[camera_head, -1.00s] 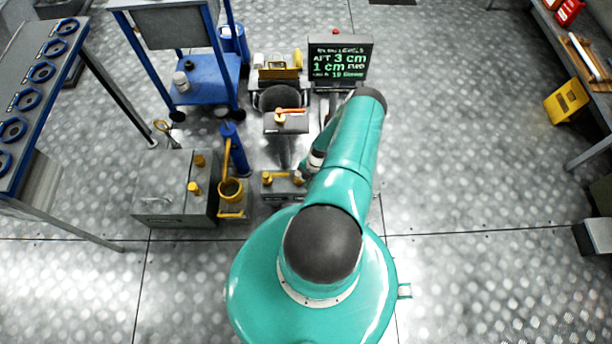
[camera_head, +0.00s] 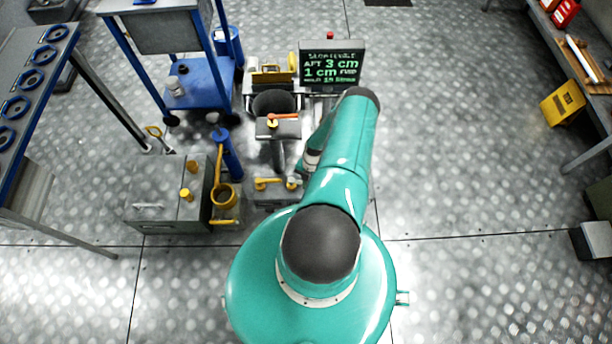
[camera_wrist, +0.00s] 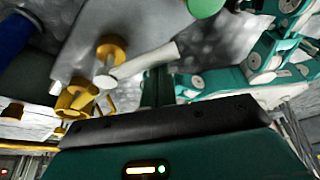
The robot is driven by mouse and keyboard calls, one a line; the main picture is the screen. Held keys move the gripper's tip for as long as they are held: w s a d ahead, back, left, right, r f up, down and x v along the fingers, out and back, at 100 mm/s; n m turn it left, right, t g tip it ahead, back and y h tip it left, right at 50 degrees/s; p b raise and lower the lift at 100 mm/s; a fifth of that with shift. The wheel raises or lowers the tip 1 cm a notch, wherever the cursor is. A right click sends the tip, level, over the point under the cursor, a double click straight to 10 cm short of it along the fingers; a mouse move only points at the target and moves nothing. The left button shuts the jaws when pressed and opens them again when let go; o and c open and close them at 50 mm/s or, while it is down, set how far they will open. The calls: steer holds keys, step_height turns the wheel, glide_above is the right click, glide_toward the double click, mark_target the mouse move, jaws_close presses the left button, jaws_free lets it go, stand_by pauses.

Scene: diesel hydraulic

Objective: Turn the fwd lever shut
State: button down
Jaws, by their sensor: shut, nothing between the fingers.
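A small grey block (camera_head: 275,199) on the floor, just left of my arm, carries a yellow lever (camera_head: 268,183) and a pale-ended piece (camera_head: 293,182) beside it. No label on them is readable, so I cannot tell which is the fwd lever. In the wrist view a pale bar (camera_wrist: 146,64) lies beside a round yellow knob (camera_wrist: 111,48), with yellow lever parts (camera_wrist: 76,100) at lower left. My gripper (camera_wrist: 158,88) is shut and empty, close to the pale bar; contact cannot be told. In the head view my arm hides it.
An orange lever (camera_head: 283,117) tops a grey stand behind the block. A display (camera_head: 331,68) reads AFT 3 cm, 1 cm FWD. A yellow hand pump (camera_head: 223,196) and a grey tank (camera_head: 165,200) stand left. A blue cart (camera_head: 199,84) is behind. Floor to the right is open.

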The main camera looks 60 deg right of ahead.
steer(key=shift+w+d, duration=0.3)
steer(key=shift+d, duration=0.7)
steer(key=shift+a+r, duration=0.1)
steer(key=shift+a, duration=0.1)
